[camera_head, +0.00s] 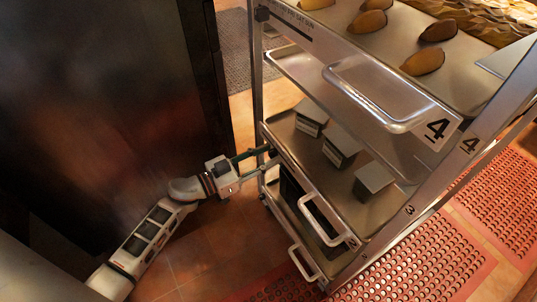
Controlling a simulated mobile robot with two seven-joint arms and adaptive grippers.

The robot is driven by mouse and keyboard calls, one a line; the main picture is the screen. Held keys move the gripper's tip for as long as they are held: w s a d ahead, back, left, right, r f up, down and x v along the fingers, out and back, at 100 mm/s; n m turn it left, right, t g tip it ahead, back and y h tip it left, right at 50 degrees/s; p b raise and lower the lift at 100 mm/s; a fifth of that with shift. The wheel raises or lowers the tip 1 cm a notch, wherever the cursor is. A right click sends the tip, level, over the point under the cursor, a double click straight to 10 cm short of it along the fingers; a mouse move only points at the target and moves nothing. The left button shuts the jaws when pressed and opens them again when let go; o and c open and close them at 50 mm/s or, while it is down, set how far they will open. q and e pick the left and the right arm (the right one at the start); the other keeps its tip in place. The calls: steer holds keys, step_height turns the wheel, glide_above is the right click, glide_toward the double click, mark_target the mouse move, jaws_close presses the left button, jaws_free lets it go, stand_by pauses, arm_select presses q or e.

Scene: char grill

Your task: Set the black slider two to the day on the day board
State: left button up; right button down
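A strip with small dark day lettering (291,18) runs along the upper left edge of the metal rack; the letters are too small to read surely. A small black piece (262,14) sits at its left end, by the rack's corner post. I cannot tell whether it is slider two. My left gripper (272,156) reaches in from the left, low at the rack's left side near the post. Its two fingers are apart, with nothing clearly between them. Any lower day strip or slider by the fingertips is too small or hidden. My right gripper is not in view.
Tray handles (322,219) stick out in front. A dark cabinet (100,90) stands at left. Red perforated mats (425,270) cover the floor at right.

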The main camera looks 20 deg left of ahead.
mark_target(263, 133)
arm_select(q)
steer(key=shift+w+d, duration=0.1)
steer(key=shift+w, duration=0.15)
jaws_close()
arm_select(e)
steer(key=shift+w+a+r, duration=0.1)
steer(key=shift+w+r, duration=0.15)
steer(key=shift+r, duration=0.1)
arm_select(q)
steer(key=w+a, duration=0.1)
steer(key=a, duration=0.1)
steer(key=w+a, duration=0.3)
steer(key=a, duration=0.1)
steer(key=shift+w+a, duration=0.1)
steer(key=shift+w, duration=0.3)
steer(key=shift+w+a, duration=0.1)
steer(key=shift+a, duration=0.05)
steer(key=shift+r, duration=0.1)
steer(key=shift+c, duration=0.3)
jaws_free()
steer(key=shift+a, duration=0.1)
steer(key=shift+o, duration=0.3)
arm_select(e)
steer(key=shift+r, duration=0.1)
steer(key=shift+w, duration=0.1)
